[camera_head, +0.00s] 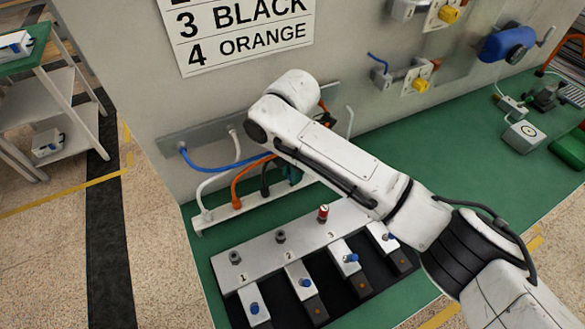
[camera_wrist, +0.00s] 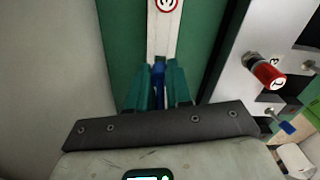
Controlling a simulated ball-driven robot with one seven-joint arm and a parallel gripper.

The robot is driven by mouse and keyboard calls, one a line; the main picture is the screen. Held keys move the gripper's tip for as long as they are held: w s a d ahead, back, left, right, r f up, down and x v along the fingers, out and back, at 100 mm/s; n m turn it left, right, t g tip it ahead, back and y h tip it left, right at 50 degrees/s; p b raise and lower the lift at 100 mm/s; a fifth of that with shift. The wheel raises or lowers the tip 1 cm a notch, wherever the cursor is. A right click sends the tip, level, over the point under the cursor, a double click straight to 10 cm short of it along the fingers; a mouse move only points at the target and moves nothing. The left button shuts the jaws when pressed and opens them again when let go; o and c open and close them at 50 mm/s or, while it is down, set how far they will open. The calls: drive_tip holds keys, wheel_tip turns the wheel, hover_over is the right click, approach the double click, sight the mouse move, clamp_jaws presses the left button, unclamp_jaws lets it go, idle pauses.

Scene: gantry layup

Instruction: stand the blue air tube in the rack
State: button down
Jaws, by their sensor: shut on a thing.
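My gripper (camera_wrist: 158,90) has teal fingers closed on the blue air tube (camera_wrist: 158,72), over the white rack strip (camera_wrist: 162,38) in the wrist view. In the head view the blue tube (camera_head: 215,168) runs from the wall panel toward my gripper (camera_head: 293,176), which is mostly hidden by my arm. The white rack (camera_head: 222,215) lies along the foot of the wall. White (camera_head: 205,195), orange (camera_head: 237,186) and black (camera_head: 264,182) tubes reach down to it, left of my gripper. I cannot tell whether the blue tube's end touches the rack.
A grey valve block (camera_head: 260,256) with numbered stations and a red-capped fitting (camera_head: 323,213) stands in front of the rack. The red fitting (camera_wrist: 268,75) is right of my gripper in the wrist view. A sign (camera_head: 240,30) hangs above.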

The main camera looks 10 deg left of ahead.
drive_tip(key=shift+f+b, duration=0.55)
drive_tip(key=shift+f, duration=0.45)
drive_tip(key=c, duration=1)
unclamp_jaws()
drive_tip(key=shift+o, duration=0.2)
drive_tip(key=shift+r, duration=0.1)
wheel_tip(320, 180, up, 11)
drive_tip(key=shift+f+b, duration=0.15)
drive_tip(key=shift+b, duration=0.3)
